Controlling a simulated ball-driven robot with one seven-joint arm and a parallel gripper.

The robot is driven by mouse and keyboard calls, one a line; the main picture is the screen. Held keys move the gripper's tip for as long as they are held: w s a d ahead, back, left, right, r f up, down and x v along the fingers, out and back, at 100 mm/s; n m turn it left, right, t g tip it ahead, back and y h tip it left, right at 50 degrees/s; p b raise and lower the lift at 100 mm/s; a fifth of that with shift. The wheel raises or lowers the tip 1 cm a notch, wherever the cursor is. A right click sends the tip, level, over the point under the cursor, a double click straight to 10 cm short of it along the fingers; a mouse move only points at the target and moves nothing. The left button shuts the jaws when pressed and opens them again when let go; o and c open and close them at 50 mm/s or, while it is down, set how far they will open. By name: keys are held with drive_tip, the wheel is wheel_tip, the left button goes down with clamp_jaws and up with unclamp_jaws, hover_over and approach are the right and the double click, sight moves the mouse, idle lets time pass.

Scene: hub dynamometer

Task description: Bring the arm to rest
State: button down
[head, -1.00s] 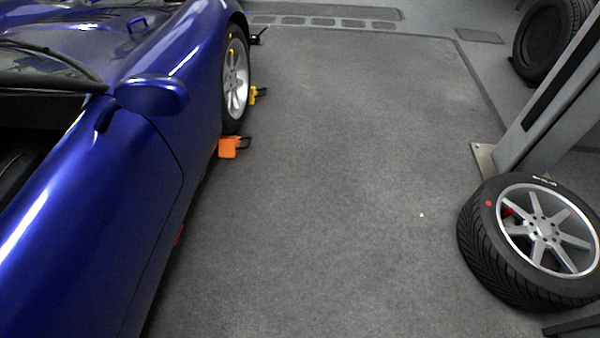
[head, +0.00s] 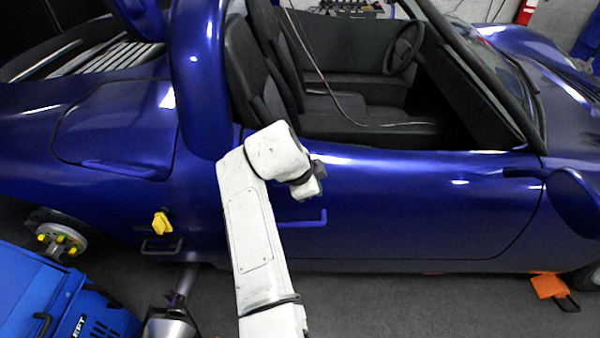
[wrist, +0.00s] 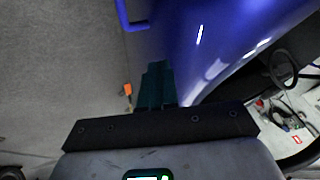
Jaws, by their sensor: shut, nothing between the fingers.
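My white arm (head: 245,220) rises from the bottom of the head view, bent at its top joint in front of the blue car's side. In the wrist view my gripper (wrist: 157,72) shows as dark teal fingers, shut together and empty. The gripper's fingers cannot be made out clearly in the head view. The wrist view shows the car's blue body (wrist: 215,45) to the right of the fingers and grey floor (wrist: 60,60) to the left.
The blue car (head: 400,210) fills most of the head view, with its open cockpit behind my arm. A blue machine (head: 60,305) stands at the lower left, near a bare hub (head: 62,240). An orange chock (head: 548,286) lies at the lower right. Some floor shows in front.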

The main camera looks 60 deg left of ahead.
drive_tip(key=p+v, duration=0.1)
drive_tip(key=v, duration=0.6)
drive_tip(key=shift+s, duration=0.15)
